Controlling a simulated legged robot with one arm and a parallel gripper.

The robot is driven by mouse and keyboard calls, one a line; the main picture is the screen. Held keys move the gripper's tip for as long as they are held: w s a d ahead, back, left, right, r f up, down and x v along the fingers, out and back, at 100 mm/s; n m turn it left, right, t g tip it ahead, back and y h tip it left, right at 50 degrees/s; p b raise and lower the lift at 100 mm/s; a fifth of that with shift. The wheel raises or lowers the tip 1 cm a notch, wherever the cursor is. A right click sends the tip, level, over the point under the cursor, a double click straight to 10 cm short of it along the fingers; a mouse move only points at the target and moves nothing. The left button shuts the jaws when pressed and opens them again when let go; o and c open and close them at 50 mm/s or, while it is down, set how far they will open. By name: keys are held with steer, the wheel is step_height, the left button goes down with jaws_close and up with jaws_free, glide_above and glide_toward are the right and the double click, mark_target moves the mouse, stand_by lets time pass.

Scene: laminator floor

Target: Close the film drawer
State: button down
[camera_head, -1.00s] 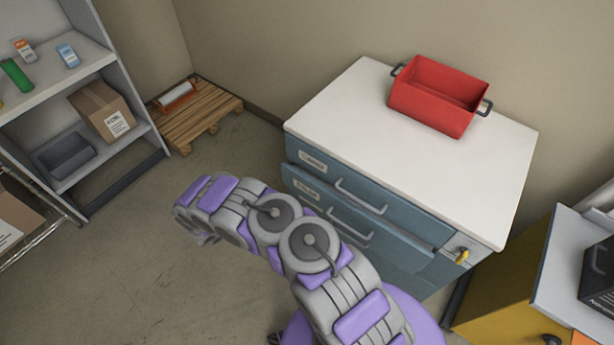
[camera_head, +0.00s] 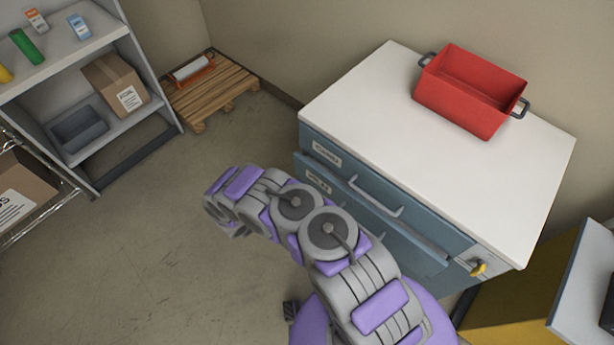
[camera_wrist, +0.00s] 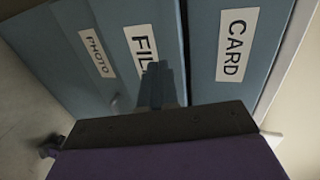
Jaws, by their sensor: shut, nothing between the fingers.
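The blue-grey cabinet (camera_head: 470,236) has a white top and labelled drawers. The film drawer (camera_head: 318,180) is the second from the top and stands out a little from the cabinet, below the card drawer (camera_head: 328,157). In the wrist view, the film drawer's front (camera_wrist: 137,22) carries a partly covered label, between the card drawer (camera_wrist: 232,45) and the photo drawer (camera_wrist: 92,50). My gripper (camera_wrist: 156,75) is shut and empty, in front of the film label and covering its end. I cannot tell whether it touches. In the head view, my arm hides part of the drawer fronts.
A red bin (camera_head: 470,92) stands on the cabinet top. A yellow key or tag (camera_head: 479,268) is at the cabinet's right front corner. A shelf unit (camera_head: 150,70) and a wooden pallet (camera_head: 210,100) stand at the left. The floor (camera_head: 150,250) left of my arm is clear.

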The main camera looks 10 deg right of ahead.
mark_target(312, 171)
steer(key=x, duration=0.2)
steer(key=b+x, duration=0.1)
steer(key=x, duration=0.1)
steer(key=shift+w+d+r, duration=0.1)
steer(key=shift+w+d, duration=0.15)
steer(key=shift+d, duration=0.05)
steer(key=shift+w+d+r, duration=0.1)
steer(key=shift+w+d, duration=0.25)
steer(key=shift+w, duration=0.3)
steer(key=shift+d, duration=0.25)
steer(key=shift+d, duration=0.15)
steer(key=shift+w+b, duration=0.1)
steer(key=shift+b, duration=0.2)
